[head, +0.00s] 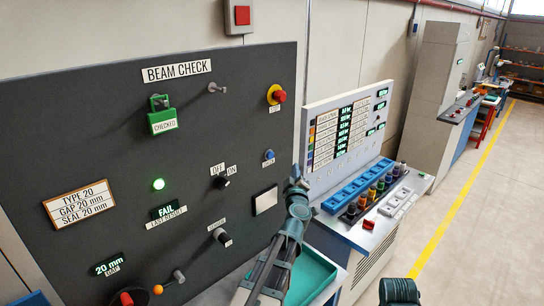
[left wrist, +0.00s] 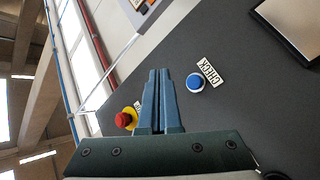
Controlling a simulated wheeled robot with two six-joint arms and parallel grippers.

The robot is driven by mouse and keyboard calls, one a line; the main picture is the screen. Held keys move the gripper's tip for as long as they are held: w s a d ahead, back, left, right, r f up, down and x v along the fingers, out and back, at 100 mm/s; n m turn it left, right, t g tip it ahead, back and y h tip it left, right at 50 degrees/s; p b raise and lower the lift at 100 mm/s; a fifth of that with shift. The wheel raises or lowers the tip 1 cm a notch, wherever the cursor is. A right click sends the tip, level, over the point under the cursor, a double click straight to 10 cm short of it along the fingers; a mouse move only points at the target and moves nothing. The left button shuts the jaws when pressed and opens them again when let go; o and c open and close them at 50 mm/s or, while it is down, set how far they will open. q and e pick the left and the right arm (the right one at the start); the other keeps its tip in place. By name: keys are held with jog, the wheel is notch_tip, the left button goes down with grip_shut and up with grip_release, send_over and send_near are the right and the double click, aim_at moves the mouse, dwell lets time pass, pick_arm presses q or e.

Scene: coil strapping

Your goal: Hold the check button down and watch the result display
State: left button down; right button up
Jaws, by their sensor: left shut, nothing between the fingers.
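The blue check button (head: 269,155) sits on the dark BEAM CHECK panel (head: 110,120). In the left wrist view the button (left wrist: 195,82) has a white collar and a CHECK label beside it. My left gripper (head: 296,178) is shut and empty, in front of the panel's right edge. In the left wrist view its fingertips (left wrist: 158,72) show beside the button, apart from it in the picture; their exact distance from the panel is unclear. The result display (head: 166,211) reads FAIL in green, above a LAST RESULT label. My right gripper is not in view.
A red and yellow stop button (head: 276,95) sits above the check button. A lit green lamp (head: 158,184), knobs and a green CHECKED tag (head: 162,121) are on the panel. A teal tray (head: 312,276) lies below my left arm. A console (head: 350,130) stands to the right.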

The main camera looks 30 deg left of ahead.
aim_at(274, 154)
pick_arm(q)
jog(key=w+a, duration=0.3)
jog(key=a, duration=0.5)
jog(key=shift+a, duration=0.15)
jog(key=shift+a, duration=0.1)
dwell(2.0)
jog(key=shift+w+a, duration=0.1)
jog(key=shift+a, duration=0.2)
jog(key=shift+w+a, duration=0.15)
jog(key=shift+a, duration=0.35)
dwell(1.6)
jog(key=shift+d, duration=0.1)
jog(key=shift+s+d, duration=0.3)
jog(key=shift+d, duration=0.45)
jog(key=shift+s+d, duration=0.3)
jog(key=shift+d, duration=0.5)
jog(key=shift+s+d, duration=0.25)
jog(key=shift+d, duration=0.55)
jog(key=shift+s+d, duration=0.3)
jog(key=shift+d, duration=0.5)
